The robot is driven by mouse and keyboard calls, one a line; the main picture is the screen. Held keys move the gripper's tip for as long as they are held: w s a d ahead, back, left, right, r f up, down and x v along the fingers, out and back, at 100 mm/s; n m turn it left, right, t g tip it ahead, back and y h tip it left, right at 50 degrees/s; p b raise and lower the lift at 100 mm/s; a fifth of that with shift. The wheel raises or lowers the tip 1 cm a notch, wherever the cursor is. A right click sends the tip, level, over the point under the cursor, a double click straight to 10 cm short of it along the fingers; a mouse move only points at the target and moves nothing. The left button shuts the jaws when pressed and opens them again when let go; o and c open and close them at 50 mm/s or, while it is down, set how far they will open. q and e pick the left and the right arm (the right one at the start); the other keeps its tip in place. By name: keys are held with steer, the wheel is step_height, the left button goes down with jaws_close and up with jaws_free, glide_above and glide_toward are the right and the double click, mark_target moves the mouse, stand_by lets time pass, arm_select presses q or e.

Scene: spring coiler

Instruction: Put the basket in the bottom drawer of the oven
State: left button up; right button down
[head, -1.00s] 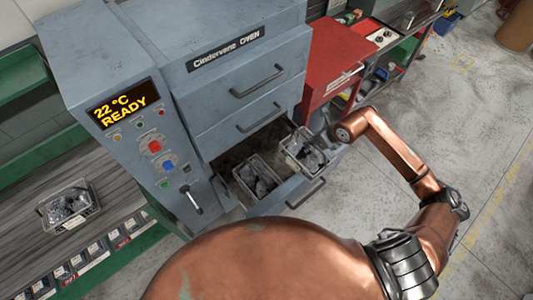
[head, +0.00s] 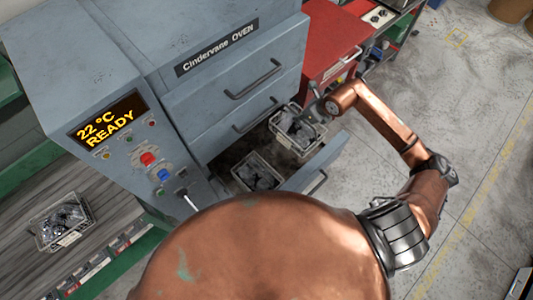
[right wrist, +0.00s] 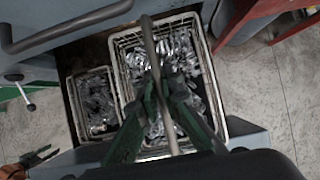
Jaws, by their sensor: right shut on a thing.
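The oven (head: 190,90) has its bottom drawer (head: 322,163) pulled open. My right gripper (head: 328,106) is shut on the thin handle of a wire basket (head: 290,138) filled with grey metal parts. In the right wrist view, the green fingers (right wrist: 163,98) pinch the handle above the basket (right wrist: 120,45). This basket is at the drawer's right end and looks higher than a second filled basket (head: 245,182) inside the drawer. Its exact height is unclear. A dark forked shape beside copper, perhaps my left gripper (right wrist: 42,157), shows small at lower left; its state is unclear.
A third filled basket (head: 72,238) stands on the wooden bench (head: 25,205) at left. The oven's upper drawer handles (head: 255,80) overhang the open drawer. A red cabinet (head: 330,45) stands right of the oven. The floor (head: 460,120) at right is clear.

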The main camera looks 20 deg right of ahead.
mark_target(298, 125)
steer(key=shift+w+r, duration=0.1)
steer(key=shift+w, duration=0.15)
steer(key=shift+w+f+b, duration=0.25)
steer(key=shift+f+b, duration=0.05)
steer(key=shift+f, duration=0.55)
step_height(298, 125, down, 5)
steer(key=shift+s+r+b, duration=0.1)
steer(key=shift+r+b, duration=0.1)
steer(key=shift+b, duration=0.6)
steer(key=shift+f, duration=0.4)
step_height(298, 125, down, 6)
steer(key=shift+f, duration=0.1)
arm_select(q)
steer(key=shift+w+f, duration=0.25)
steer(key=shift+f, duration=0.65)
arm_select(e)
steer(key=shift+f, duration=1.85)
arm_select(q)
steer(key=shift+f, duration=0.1)
arm_select(e)
steer(key=c, duration=2.1)
jaws_free()
steer(key=shift+s+f, duration=0.1)
